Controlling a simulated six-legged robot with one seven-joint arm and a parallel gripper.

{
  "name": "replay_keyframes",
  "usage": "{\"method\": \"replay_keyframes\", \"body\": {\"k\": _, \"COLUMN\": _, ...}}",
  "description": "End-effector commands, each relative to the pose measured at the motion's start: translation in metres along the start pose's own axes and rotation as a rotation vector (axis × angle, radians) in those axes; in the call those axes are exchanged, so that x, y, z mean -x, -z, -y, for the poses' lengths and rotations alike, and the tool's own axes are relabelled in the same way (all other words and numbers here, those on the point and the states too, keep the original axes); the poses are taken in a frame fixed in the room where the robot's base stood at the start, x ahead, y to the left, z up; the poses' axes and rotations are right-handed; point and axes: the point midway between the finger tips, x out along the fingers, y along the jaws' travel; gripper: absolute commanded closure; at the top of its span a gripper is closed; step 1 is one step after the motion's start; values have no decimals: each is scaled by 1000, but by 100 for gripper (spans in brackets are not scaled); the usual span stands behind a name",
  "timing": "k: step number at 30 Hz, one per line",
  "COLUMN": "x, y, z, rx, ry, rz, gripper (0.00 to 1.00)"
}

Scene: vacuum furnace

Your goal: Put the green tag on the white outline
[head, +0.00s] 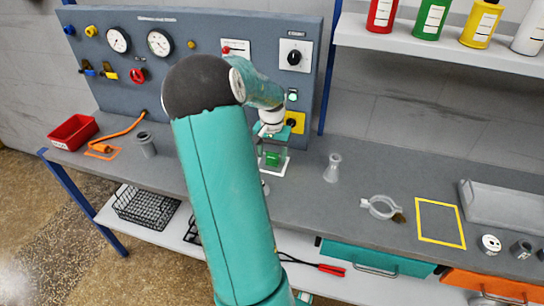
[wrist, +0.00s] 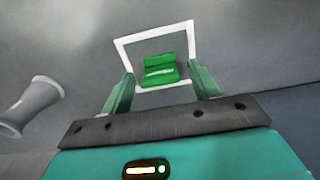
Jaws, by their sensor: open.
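The green tag (head: 271,158) lies on the grey bench inside the white outline (head: 286,166), partly hidden by my gripper in the head view. In the wrist view the tag (wrist: 160,70) sits within the white square outline (wrist: 150,33), toward its near side. The tag looks like a small block with a pale line on its face. My gripper (head: 271,143) is above the outline. In the wrist view my gripper (wrist: 162,84) is open, one finger on each side of the tag, with gaps between. I cannot tell the fingers' exact height above the bench.
A glass flask (head: 332,168) stands right of the outline. A grey cup (head: 147,145) and red bin (head: 73,132) are on the left. A yellow outline (head: 440,241) and a tray (head: 503,207) are at right. The gauge panel (head: 200,40) rises behind.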

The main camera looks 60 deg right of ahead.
Motion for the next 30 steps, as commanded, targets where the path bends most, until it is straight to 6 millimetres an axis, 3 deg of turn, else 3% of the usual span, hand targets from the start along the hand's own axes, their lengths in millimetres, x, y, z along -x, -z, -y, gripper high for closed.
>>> {"method": "replay_keyframes", "body": {"k": 9, "x": 70, "y": 1, "z": 0, "rx": 2, "ry": 2, "rz": -5, "gripper": 39}}
{"method": "replay_keyframes", "body": {"k": 13, "x": 91, "y": 0, "z": 0, "rx": 2, "ry": 1, "rz": -3, "gripper": 39}}
{"method": "replay_keyframes", "body": {"k": 18, "x": 103, "y": 0, "z": 0, "rx": 0, "ry": 0, "rz": 0, "gripper": 39}}
{"method": "replay_keyframes", "body": {"k": 26, "x": 105, "y": -1, "z": 1, "rx": 3, "ry": 1, "rz": -1, "gripper": 39}}
{"method": "replay_keyframes", "body": {"k": 30, "x": 114, "y": -20, "z": 23, "rx": 60, "ry": 32, "rz": -7, "gripper": 39}}
